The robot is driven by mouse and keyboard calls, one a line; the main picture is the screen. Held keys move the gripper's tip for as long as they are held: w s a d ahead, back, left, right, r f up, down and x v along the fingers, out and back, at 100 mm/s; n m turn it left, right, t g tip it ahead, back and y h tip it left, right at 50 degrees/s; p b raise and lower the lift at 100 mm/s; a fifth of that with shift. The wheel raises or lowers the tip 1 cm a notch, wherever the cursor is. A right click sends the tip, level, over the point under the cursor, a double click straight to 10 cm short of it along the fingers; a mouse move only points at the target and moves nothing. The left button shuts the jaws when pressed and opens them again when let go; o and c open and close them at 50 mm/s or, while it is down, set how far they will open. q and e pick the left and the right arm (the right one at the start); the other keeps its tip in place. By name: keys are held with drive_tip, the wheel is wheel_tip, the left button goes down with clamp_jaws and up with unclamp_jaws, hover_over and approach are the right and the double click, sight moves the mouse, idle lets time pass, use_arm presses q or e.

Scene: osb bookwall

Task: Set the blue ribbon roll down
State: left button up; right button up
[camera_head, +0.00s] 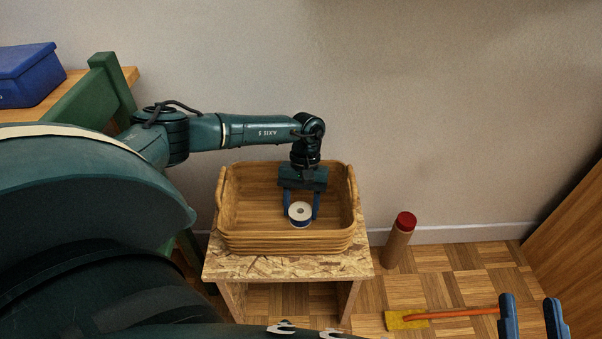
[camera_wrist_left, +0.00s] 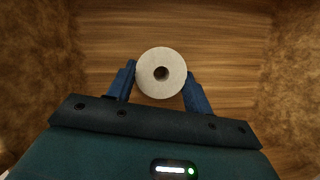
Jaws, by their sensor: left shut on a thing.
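The blue ribbon roll (camera_head: 300,212) shows a pale round face with a dark centre hole and a blue edge. It also shows in the left wrist view (camera_wrist_left: 161,88), where only the pale face and hole are seen. My left gripper (camera_head: 301,208) is shut on the roll, one blue finger on each side. It points down inside the wooden basket (camera_head: 290,243). I cannot tell whether the roll touches the basket floor. My right gripper (camera_head: 532,318) shows two blue fingers spread apart at the lower right, with nothing between them.
The basket stands on a low chipboard stool (camera_head: 225,265). A brown tube with a red top (camera_head: 399,240) stands on the floor to its right. A yellow-headed tool with an orange handle (camera_head: 407,320) lies on the floor. A blue box (camera_head: 28,75) sits on a table at upper left.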

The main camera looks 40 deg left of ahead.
use_arm(q)
drive_tip(key=shift+r, duration=0.1)
drive_tip(key=shift+f, duration=0.2)
drive_tip(key=o, duration=1)
use_arm(e)
drive_tip(key=shift+r, duration=0.1)
use_arm(q)
drive_tip(key=shift+o, duration=0.2)
drive_tip(key=shift+r, duration=0.2)
use_arm(e)
drive_tip(key=shift+r, duration=0.15)
use_arm(q)
drive_tip(key=shift+w+r, duration=0.1)
drive_tip(key=shift+r, duration=0.2)
drive_tip(key=p+v, duration=0.3)
drive_tip(key=v, duration=0.8)
drive_tip(key=shift+r, duration=0.2)
use_arm(e)
drive_tip(key=shift+d+f+n+h, duration=0.3)
drive_tip(key=shift+d+f+h, duration=0.05)
drive_tip(key=shift+h, duration=0.05)
use_arm(q)
drive_tip(key=shift+w, duration=0.1)
use_arm(e)
drive_tip(key=shift+a+r, duration=0.1)
